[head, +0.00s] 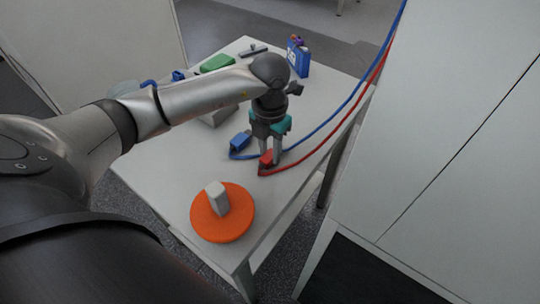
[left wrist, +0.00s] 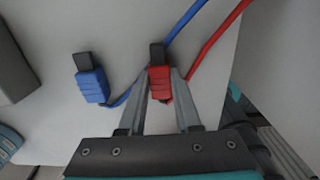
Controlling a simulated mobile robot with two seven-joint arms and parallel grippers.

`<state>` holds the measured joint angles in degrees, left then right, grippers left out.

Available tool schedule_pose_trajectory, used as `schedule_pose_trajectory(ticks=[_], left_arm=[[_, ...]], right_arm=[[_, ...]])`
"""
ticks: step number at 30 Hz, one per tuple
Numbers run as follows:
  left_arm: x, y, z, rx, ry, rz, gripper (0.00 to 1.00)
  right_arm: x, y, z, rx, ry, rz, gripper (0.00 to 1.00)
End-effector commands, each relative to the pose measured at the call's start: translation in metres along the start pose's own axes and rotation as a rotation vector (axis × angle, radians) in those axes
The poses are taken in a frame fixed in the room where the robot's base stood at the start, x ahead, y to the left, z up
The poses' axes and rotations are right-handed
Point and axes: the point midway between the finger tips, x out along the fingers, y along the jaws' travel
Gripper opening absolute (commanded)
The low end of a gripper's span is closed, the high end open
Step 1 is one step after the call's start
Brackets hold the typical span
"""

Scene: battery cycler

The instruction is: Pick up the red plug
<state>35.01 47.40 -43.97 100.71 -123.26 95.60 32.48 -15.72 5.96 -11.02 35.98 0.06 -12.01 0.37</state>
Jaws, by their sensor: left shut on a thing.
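The red plug (head: 266,158) is at the right side of the white table, with a red cable running from it. It also shows in the left wrist view (left wrist: 160,80), where it sits between the two fingers. My left gripper (head: 270,155) is shut on the red plug from above. In the left wrist view the fingers (left wrist: 162,90) are on either side of it. I cannot tell whether the plug touches the table. My right gripper is not in view.
A blue plug (head: 240,140) with a blue cable lies just left of the red plug. An orange disc (head: 236,222) with a grey block (head: 217,197) stands nearer. A green object (head: 217,63) and a blue box (head: 298,57) are farther back. A large grey cabinet (head: 440,130) stands at right.

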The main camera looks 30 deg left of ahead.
Motion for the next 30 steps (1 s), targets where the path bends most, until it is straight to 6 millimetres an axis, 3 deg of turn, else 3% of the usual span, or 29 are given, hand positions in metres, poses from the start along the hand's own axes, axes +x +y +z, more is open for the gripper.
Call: schedule_pose_trajectory(ticks=[8,14,22,30], left_arm=[[-0.003,0.000,0.000,0.000,-0.001,0.000,0.00],[-0.023,0.000,0.001,0.000,-0.005,0.000,0.00],[-0.091,0.001,0.002,0.001,-0.008,0.002,0.00],[-0.163,0.000,0.001,0.000,-0.006,0.001,0.00]], right_arm=[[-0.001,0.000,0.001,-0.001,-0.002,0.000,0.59],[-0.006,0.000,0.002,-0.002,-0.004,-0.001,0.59],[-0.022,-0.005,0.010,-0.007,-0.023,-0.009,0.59],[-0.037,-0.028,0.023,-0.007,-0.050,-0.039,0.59]])
